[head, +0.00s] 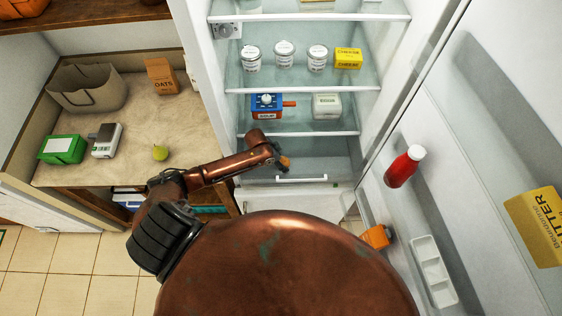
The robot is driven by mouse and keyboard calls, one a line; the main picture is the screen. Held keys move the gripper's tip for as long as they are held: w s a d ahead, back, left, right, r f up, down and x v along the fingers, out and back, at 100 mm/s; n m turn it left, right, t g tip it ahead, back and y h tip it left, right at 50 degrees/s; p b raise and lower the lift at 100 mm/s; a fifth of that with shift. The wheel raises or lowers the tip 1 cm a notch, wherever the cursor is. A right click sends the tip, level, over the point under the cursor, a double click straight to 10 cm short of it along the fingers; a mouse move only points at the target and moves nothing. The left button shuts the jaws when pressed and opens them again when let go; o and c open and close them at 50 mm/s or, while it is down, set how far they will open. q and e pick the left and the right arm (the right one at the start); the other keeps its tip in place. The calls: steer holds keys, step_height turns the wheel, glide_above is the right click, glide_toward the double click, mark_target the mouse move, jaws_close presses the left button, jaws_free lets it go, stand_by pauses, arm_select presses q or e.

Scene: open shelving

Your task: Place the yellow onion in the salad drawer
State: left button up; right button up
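My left arm reaches from the lower left into the lower part of the fridge. My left gripper (283,160) is small and dark at the arm's end, over the salad drawer (322,183). I cannot tell whether its fingers are open or shut, or whether the small orange-brown patch beside them is an onion or part of the gripper. The drawer has a white handle at its front and sits below the lowest shelf. No yellow onion shows clearly. My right gripper is not in view.
The fridge door (470,160) stands open at the right, holding a red bottle (404,167) and a butter box (540,226). Shelves above hold jars (284,55), cheese (348,58) and a blue-and-orange box (266,105). The counter (120,110) is at the left.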

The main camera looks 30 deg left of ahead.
arm_select(q)
steer(key=shift+o, duration=0.9)
steer(key=v, duration=0.7)
steer(key=shift+r, duration=0.35)
steer(key=shift+s+a, duration=0.1)
